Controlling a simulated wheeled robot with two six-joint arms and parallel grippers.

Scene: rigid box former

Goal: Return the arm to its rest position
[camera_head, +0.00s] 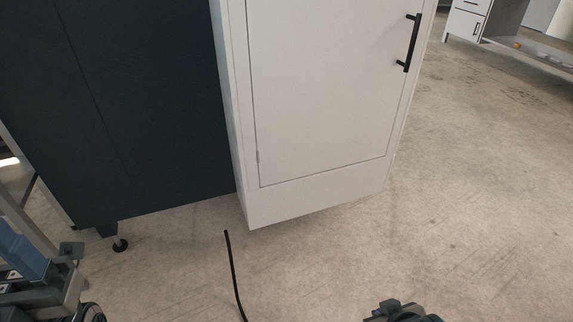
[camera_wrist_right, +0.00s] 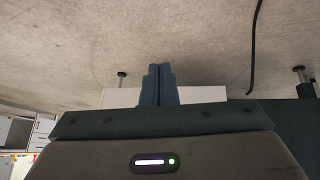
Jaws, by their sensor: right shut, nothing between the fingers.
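My right gripper (camera_wrist_right: 159,69) shows in the right wrist view with its two fingers pressed together and nothing between them. Bare concrete floor lies beyond the fingertips. In the head view, only a small dark part of my right arm shows at the bottom edge, right of centre, over open floor and apart from the white cabinet. I cannot make out its fingers there.
A white cabinet (camera_head: 320,90) with a black handle (camera_head: 410,43) stands ahead, beside a large dark cabinet (camera_head: 150,110). A black cable (camera_head: 234,275) crosses the floor. The floor (camera_head: 480,190) at right is clear.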

